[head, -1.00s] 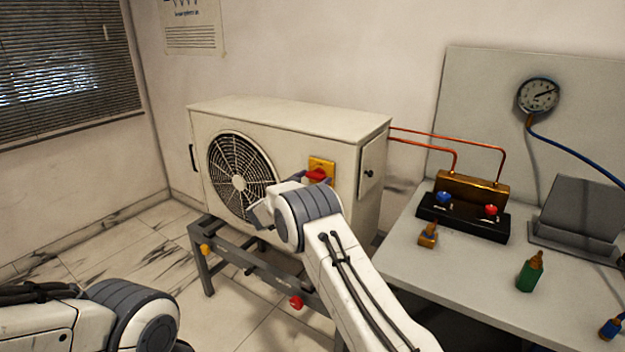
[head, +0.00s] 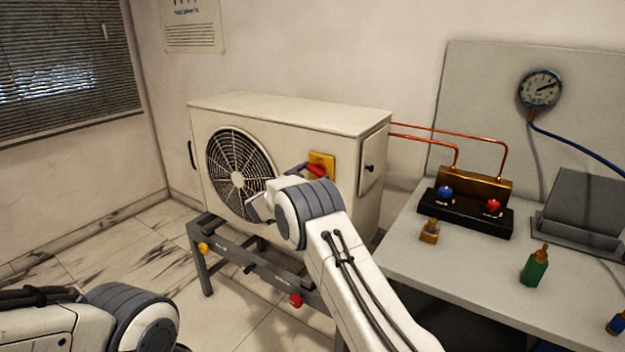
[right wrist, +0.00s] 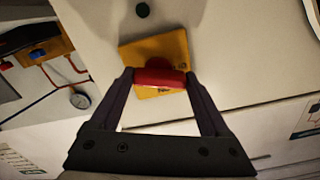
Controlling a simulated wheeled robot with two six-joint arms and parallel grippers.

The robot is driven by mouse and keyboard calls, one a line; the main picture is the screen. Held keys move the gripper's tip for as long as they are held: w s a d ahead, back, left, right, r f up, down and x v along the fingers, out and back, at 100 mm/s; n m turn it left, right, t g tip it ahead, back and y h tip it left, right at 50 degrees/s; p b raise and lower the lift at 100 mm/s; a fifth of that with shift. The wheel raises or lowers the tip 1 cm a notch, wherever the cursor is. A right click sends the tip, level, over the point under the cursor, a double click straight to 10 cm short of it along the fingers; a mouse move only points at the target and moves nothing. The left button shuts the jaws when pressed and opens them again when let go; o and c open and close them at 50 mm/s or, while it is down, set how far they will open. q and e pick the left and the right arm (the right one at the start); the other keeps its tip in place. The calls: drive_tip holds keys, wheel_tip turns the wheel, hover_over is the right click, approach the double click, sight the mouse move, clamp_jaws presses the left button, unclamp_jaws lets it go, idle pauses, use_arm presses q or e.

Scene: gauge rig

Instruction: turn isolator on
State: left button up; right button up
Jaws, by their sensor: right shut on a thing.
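The isolator is a red handle (head: 317,170) on a yellow plate (head: 328,161), on the front of the white outdoor unit (head: 285,116). In the right wrist view the red handle (right wrist: 158,74) lies across the yellow plate (right wrist: 150,50), between the two fingertips. My right gripper (right wrist: 160,80) is shut on the handle, one finger at each end. In the head view my right wrist hides most of the fingers and part of the plate. My left arm shows at the lower left, but its gripper is out of view.
The unit stands on a grey frame with a yellow knob (head: 204,247) and a red knob (head: 296,300). At right, a table (head: 430,263) holds a black-based brass manifold (head: 470,187) and a green bottle (head: 535,267). A gauge (head: 540,89) hangs behind.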

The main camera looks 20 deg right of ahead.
drive_tip(key=m+b, duration=0.2)
drive_tip(key=m, duration=0.2)
drive_tip(key=shift+f+b, duration=0.15)
drive_tip(key=shift+b, duration=0.25)
drive_tip(key=m+b, duration=0.3)
drive_tip(key=shift+m, duration=0.3)
drive_tip(key=m+b, duration=0.3)
drive_tip(key=m, duration=0.1)
drive_tip(key=shift+s+d+b, duration=0.1)
drive_tip(key=shift+b, duration=0.25)
drive_tip(key=shift+m+b, duration=0.95)
drive_tip(key=shift+m, duration=0.35)
drive_tip(key=o, duration=1.2)
drive_tip(key=shift+r, duration=0.2)
